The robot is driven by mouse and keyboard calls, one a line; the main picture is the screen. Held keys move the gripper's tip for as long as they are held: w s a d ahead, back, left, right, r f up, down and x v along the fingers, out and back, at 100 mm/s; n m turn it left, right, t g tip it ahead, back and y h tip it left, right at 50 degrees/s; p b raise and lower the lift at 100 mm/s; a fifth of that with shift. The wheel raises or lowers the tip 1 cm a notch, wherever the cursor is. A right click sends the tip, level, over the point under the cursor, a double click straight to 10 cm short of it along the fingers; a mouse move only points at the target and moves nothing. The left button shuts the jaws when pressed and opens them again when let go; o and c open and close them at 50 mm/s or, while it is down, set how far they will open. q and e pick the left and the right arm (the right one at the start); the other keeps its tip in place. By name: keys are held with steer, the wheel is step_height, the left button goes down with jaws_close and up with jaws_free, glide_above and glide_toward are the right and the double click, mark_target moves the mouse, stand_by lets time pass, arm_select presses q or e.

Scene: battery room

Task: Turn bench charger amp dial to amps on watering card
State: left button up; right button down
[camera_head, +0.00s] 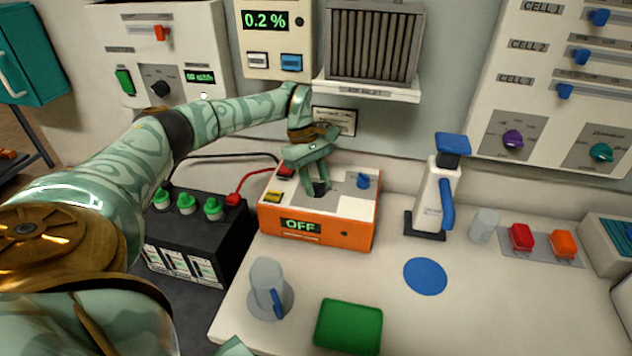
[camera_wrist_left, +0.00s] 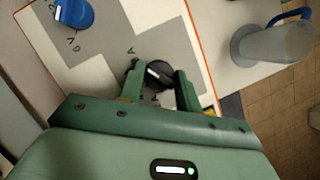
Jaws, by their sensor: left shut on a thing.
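The orange bench charger (camera_head: 318,232) stands on the white bench, with a lit OFF display (camera_head: 300,226) on its front. Its grey top panel carries a black dial (camera_wrist_left: 157,75) and a blue knob (camera_head: 363,181), which also shows in the left wrist view (camera_wrist_left: 72,13). My left gripper (camera_head: 317,188) reaches down onto the panel. Its fingers (camera_wrist_left: 158,84) are shut on the black dial, one on each side, and partly hide it. The dial's pale pointer mark shows between them. A small framed card (camera_head: 335,121) hangs on the wall behind; its writing is too small to read.
A black battery (camera_head: 190,240) with green caps and a red cable stands left of the charger. A grey jug (camera_head: 267,285), green tray (camera_head: 348,326) and white-and-blue bottle (camera_head: 436,195) stand around it.

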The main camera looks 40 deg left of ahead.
arm_select(q)
steer(key=shift+m, duration=0.3)
steer(key=o, duration=1)
steer(key=shift+c, duration=0.2)
